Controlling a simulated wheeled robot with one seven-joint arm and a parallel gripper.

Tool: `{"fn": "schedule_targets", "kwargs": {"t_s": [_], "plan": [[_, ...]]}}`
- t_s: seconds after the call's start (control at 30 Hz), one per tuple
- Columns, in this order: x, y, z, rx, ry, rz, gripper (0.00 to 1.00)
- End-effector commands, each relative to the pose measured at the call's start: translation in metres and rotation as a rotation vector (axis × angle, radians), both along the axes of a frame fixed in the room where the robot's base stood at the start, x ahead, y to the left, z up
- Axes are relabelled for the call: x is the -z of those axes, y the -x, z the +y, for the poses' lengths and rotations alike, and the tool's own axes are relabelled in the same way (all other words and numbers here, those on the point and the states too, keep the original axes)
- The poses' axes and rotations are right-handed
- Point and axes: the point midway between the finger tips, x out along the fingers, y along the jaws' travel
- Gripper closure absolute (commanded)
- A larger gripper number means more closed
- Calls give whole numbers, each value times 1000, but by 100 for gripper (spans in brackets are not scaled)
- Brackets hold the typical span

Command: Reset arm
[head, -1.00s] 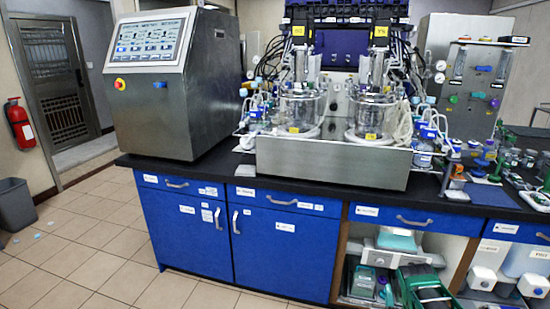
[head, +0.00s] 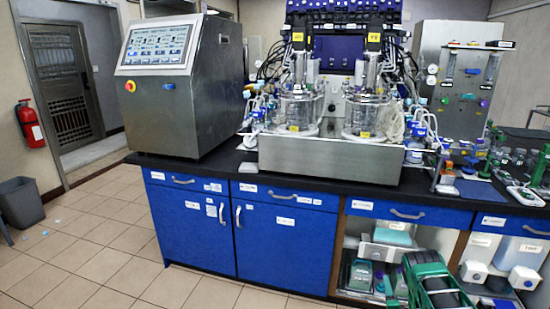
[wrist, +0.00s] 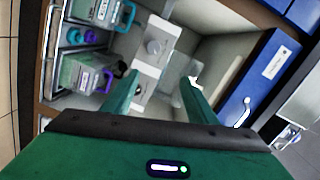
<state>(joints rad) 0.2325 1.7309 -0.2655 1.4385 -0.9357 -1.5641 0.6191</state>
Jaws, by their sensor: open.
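My gripper (wrist: 157,84) shows in the wrist view with its two green fingers spread apart. Nothing is held between them. Beyond the fingers is the open compartment of the bench, with a white box with a round knob (wrist: 153,47) inside. In the head view a green and black part of my arm shows low in front of the open compartment; the fingertips cannot be made out there.
The blue bench (head: 285,243) has a black top carrying twin bioreactors (head: 365,112) and a control console (head: 185,85). Jugs with purple caps (wrist: 105,80) stand in the compartment. A blue door (wrist: 262,85) is right of the fingers. Tiled floor at left is clear near the bench.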

Motion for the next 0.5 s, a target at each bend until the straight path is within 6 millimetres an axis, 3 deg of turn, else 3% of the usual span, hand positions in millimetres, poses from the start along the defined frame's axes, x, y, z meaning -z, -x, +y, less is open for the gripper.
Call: {"fn": "schedule_targets", "kwargs": {"t_s": [0.27, 0.5], "plan": [[-56, -43, 5, -90, 102, 82, 48], [-125, -74, 8, -193, 238, 212, 48]]}}
